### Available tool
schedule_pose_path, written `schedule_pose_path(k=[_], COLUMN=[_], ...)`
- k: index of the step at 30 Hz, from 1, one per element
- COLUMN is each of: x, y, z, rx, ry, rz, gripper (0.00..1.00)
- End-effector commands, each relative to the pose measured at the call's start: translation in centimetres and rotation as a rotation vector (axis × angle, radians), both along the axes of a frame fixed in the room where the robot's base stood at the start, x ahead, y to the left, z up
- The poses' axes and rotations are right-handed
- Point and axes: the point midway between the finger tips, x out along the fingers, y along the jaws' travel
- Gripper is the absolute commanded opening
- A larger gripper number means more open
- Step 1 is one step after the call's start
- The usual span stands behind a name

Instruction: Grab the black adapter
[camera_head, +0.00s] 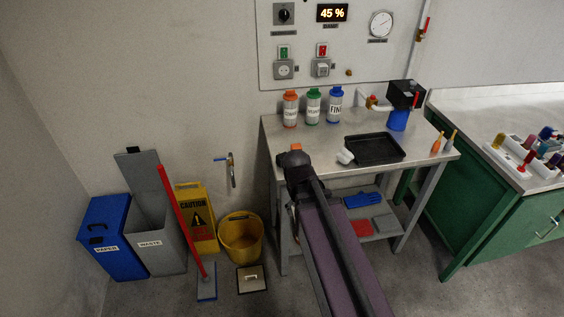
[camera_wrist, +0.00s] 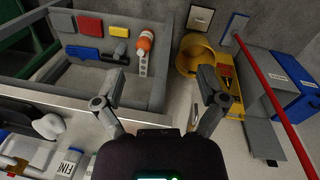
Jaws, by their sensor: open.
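I cannot tell for sure which thing is the black adapter. A small dark piece (camera_wrist: 117,57) lies on the lower shelf in the wrist view, between a blue item and an orange bottle. A black box-shaped part (camera_head: 406,94) sits above a blue cylinder (camera_head: 397,120) at the back right of the table in the head view. My gripper (camera_wrist: 161,86) has its two fingers spread wide with nothing between them. In the head view my arm hides the fingertips, near the table's left edge.
The metal table (camera_head: 310,148) carries several labelled bottles, a black tray (camera_head: 374,149) and a white scoop (camera_head: 345,156). Blue and red items lie on its lower shelf (camera_head: 345,225). A yellow bucket (camera_head: 240,236), caution sign (camera_head: 196,217), red-handled mop (camera_head: 182,220) and bins stand left.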

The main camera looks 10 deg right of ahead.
Motion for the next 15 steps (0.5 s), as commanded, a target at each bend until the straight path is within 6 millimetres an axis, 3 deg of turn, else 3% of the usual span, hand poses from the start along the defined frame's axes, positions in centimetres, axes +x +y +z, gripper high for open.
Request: schedule_pose_path(k=[6,15], x=[5.2,13.0], y=[0.4,2.8], z=[-1.5,-1.5], rx=[-0.208,-0.569], ry=[0.048,0.229], rz=[0.335,0.868], gripper=[0.91,0.91])
